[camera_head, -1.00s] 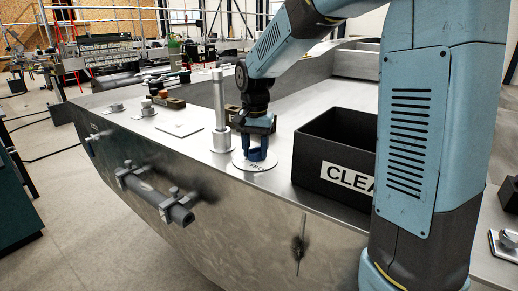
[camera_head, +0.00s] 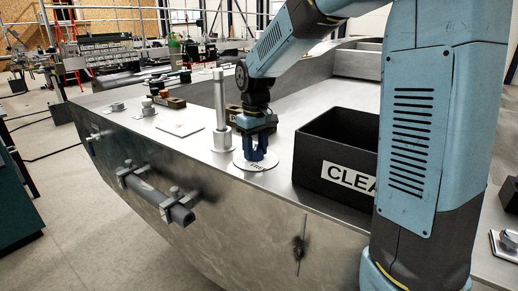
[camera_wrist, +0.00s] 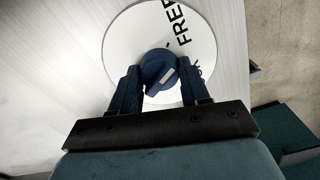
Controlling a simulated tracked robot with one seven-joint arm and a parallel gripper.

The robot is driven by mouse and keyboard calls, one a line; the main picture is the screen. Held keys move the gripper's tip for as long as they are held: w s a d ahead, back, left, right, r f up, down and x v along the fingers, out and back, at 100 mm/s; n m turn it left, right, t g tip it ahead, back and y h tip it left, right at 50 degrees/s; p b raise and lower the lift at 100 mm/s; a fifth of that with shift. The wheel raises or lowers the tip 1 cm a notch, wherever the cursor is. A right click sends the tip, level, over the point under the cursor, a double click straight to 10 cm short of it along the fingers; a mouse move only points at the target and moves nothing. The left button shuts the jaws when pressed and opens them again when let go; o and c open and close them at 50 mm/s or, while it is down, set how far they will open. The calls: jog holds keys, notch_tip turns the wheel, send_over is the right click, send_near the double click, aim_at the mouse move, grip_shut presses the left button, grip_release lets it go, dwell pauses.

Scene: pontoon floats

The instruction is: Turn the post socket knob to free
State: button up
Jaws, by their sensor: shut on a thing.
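The post socket knob (camera_wrist: 156,68) is round and dark blue, with a raised grip bar carrying a pale mark. It sits in the middle of a white round plate (camera_wrist: 122,38) with the word FREE at its top right and partly hidden lettering further down the right side. My gripper (camera_wrist: 160,84) has one finger on each side of the knob and is shut on it. The pale mark points toward the right side of the plate, not clearly at either label. In the head view my gripper (camera_head: 257,153) points down at the plate (camera_head: 245,165), and the knob is mostly hidden by the fingers.
A metal post (camera_head: 219,105) stands upright in its socket close to the left of my gripper. A black box (camera_head: 320,170) labelled CLEA… stands close on the right. The metal deck edge runs just in front of the plate. Small fittings lie further left.

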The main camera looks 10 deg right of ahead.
aim_at(256, 147)
jog(key=shift+s+f+n, duration=0.15)
jog(key=shift+n, duration=1.15)
jog(key=shift+d+n, duration=0.1)
jog(key=shift+n, duration=0.2)
jog(key=o, duration=1.1)
jog(key=shift+c, duration=0.2)
jog(key=shift+r, duration=0.35)
notch_tip(256, 147, up, 13)
